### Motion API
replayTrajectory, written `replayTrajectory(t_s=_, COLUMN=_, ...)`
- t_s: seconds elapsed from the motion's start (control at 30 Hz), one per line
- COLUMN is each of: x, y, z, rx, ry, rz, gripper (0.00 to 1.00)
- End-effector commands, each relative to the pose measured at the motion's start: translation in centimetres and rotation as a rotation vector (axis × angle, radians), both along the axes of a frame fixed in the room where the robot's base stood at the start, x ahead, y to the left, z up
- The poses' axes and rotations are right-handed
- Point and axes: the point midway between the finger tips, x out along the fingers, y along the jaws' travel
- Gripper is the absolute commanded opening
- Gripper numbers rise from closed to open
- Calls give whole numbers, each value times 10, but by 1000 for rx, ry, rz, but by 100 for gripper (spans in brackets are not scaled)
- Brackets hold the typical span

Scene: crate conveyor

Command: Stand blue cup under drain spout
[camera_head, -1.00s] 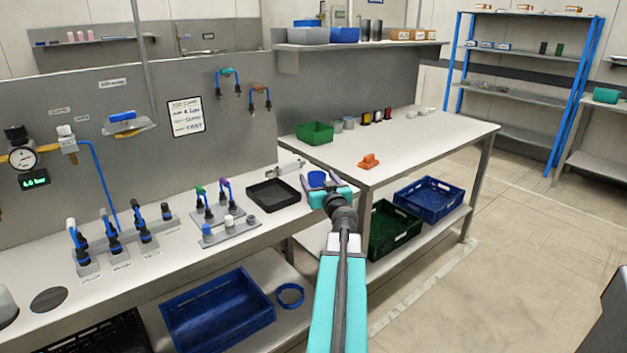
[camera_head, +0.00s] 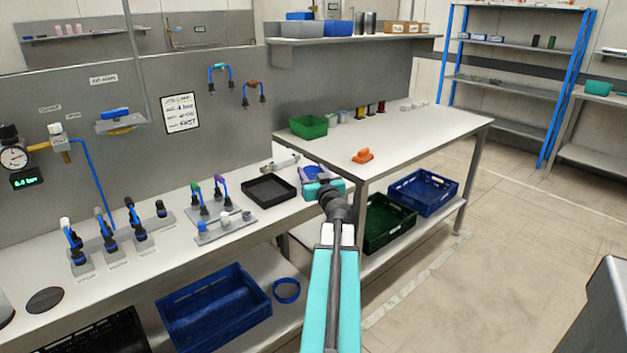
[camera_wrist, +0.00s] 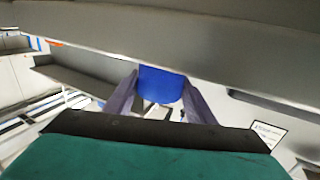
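The blue cup (camera_head: 312,171) is at the far end of my arm, above the right end of the left bench. In the wrist view the blue cup (camera_wrist: 161,84) sits between the two purple-grey fingers of my gripper (camera_wrist: 160,98), which meet its sides. My gripper (camera_head: 313,178) is shut on the cup and hides part of it in the head view. A silver fitting (camera_head: 286,161) lies behind the black tray, left of the cup. I cannot tell whether it is the drain spout.
The black tray (camera_head: 269,189) is left of my gripper. A fixture plate (camera_head: 226,228) stands further left. The right table (camera_head: 420,145) carries a green bin (camera_head: 308,127) and an orange part (camera_head: 362,156).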

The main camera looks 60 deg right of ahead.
Motion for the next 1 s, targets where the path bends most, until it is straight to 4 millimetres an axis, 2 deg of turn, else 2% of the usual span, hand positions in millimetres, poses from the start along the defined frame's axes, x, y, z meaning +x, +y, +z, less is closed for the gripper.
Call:
replayTrajectory(t_s=0.1, x=0, y=0, z=0, rx=0, ry=0, rz=-1, gripper=24)
replayTrajectory(t_s=0.37, x=-1, y=0, z=1, rx=0, ry=0, rz=-1, gripper=24)
replayTrajectory(t_s=0.57, x=-1, y=-1, z=12, rx=-1, ry=0, rz=-1, gripper=24)
replayTrajectory(t_s=1.0, x=-1, y=-1, z=72, rx=-4, ry=0, rz=-1, gripper=24)
